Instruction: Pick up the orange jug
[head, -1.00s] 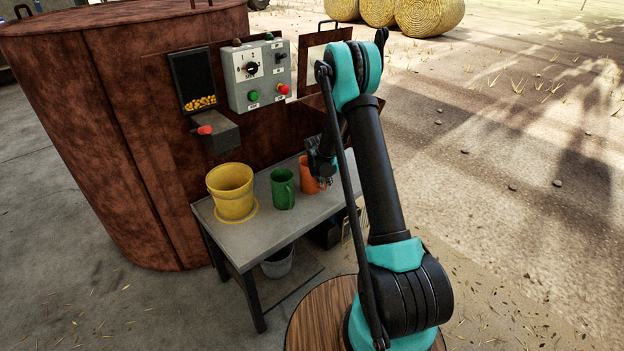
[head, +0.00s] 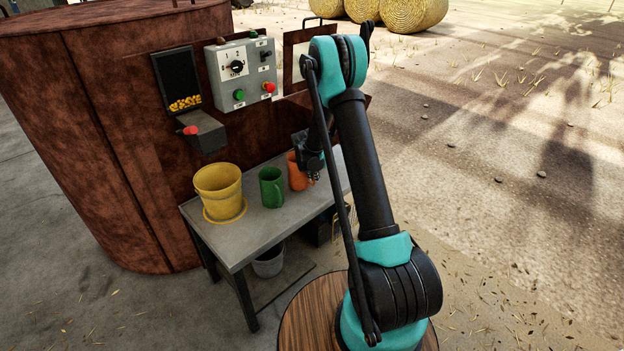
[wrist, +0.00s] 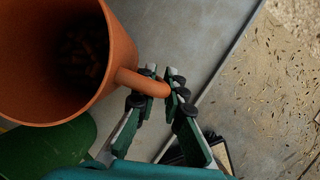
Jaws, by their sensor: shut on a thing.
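The orange jug (head: 295,176) is at the right end of the row on the grey table, partly hidden by my arm. In the wrist view the orange jug (wrist: 120,55) fills the upper left, its mouth towards the camera, with dark brownish bits inside. My gripper (wrist: 162,88) is shut on the jug's handle, one finger on each side. In the head view my gripper (head: 312,166) is just right of the jug. I cannot tell whether the jug's base touches the table.
A green mug (head: 271,188) stands close left of the orange jug. A yellow pot (head: 218,185) stands on a yellow ring farther left. The grey table (head: 245,240) has bare room in front. A control box (head: 240,75) and a chute (head: 204,133) are on the rusty tank (head: 110,140) behind.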

